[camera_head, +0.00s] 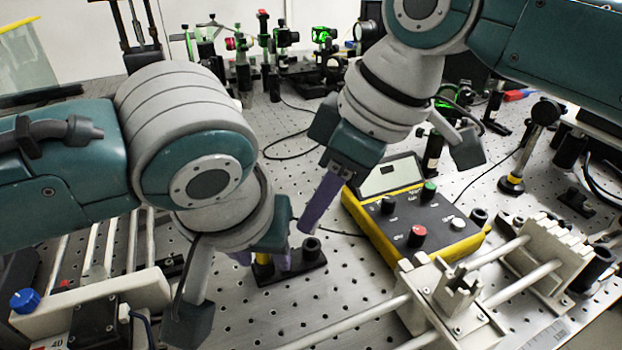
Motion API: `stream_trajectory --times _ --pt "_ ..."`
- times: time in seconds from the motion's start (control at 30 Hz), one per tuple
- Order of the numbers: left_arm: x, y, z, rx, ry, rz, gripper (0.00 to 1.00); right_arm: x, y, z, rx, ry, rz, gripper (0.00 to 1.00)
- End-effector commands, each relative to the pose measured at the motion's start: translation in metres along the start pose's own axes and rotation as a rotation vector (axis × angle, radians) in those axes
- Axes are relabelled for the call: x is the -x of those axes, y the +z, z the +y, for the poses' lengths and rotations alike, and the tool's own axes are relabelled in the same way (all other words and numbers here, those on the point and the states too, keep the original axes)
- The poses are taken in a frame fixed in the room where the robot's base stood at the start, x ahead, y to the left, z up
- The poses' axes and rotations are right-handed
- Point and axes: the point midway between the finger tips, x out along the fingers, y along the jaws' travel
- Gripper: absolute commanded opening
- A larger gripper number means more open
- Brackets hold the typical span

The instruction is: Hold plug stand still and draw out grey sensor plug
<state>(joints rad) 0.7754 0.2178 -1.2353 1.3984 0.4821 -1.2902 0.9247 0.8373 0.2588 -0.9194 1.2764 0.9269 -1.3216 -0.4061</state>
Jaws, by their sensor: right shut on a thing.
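The plug stand (293,271) is a low black block with short dark sockets, on the perforated metal bench at the middle. My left gripper (262,258) reaches down at its left end, its purple fingers on either side of a yellow-banded piece. My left arm hides much of that end, and whether the fingers press on anything is unclear. My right gripper (310,222), with purple fingers, is shut just above and beside the right end of the stand. The grey sensor plug is in its jaws, hidden by the fingers; whether it touches the stand cannot be told.
A yellow-and-black control box (440,222) with knobs and a display stands right of the stand. A rail with pale carriages (448,298) lies front right, and another device (92,310) front left. Optical mounts (270,55) crowd the back. Thin black cables cross the bench.

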Motion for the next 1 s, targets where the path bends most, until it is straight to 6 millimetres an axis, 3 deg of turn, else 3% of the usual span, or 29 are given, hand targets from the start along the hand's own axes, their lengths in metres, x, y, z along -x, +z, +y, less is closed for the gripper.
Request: stream_trajectory --times 0.13,0.53,1.0 --pt "0.0 0.0 0.0 0.0 0.0 0.0 0.61 0.0 0.0 0.0 0.0 0.0 0.0 0.0" --pt "0.011 -0.001 0.001 0.0 0.003 0.002 0.61 0.0 0.0 0.0 0.0 0.0 0.0 0.0" --pt "0.1 -0.001 0.001 0.0 0.003 0.004 0.61 0.0 0.0 0.0 0.0 0.0 0.0 0.0"
